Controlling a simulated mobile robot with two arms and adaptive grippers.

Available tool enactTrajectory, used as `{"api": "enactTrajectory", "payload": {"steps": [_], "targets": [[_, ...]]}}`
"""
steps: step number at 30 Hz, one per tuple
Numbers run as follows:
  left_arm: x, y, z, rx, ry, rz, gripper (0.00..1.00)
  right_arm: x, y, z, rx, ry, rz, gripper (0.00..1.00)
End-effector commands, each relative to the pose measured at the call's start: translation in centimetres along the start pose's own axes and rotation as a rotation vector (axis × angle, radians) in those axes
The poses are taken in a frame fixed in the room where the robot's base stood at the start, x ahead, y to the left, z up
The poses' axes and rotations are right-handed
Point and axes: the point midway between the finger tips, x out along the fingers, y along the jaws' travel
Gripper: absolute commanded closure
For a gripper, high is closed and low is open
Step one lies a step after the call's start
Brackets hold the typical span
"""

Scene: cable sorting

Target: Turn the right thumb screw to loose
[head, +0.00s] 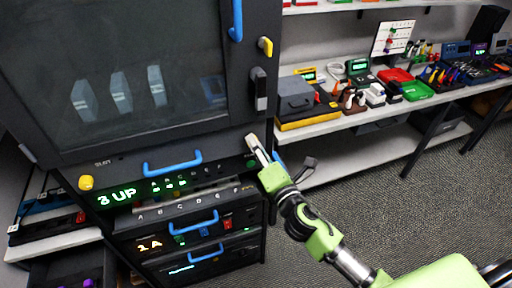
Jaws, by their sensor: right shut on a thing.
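The dark rack cabinet (120,160) fills the left of the head view. A yellow thumb screw (86,183) shows at the left end of its panel. My right gripper (254,146) is at the right end of the same panel, shut on the right thumb screw. The gripper's pale fingers cover that screw, so its turn position cannot be seen. My green right arm comes in from the lower right. My left gripper is out of view.
A yellow latch (265,46) is higher on the cabinet's right edge. A shelf (330,125) with boxes and tools stands at right. Carpet (400,190) is clear between.

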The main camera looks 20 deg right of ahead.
Motion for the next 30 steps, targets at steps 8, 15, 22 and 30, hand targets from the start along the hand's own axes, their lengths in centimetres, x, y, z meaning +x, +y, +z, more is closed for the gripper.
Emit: {"api": "enactTrajectory", "payload": {"steps": [8, 15, 22, 30], "targets": [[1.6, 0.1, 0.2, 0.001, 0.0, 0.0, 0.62, 0.0, -0.4, -0.1, 0.235, -0.012, 0.013, 1.0], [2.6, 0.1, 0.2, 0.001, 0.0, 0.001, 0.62, 0.0, -0.4, -0.2, 0.463, -0.021, 0.027, 1.0], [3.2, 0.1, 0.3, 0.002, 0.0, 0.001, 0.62, 0.0, -0.4, -0.2, 0.682, -0.03, 0.039, 1.0], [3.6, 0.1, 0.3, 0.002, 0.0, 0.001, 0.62, 0.0, -0.4, -0.3, 0.938, -0.041, 0.055, 1.0]]}}
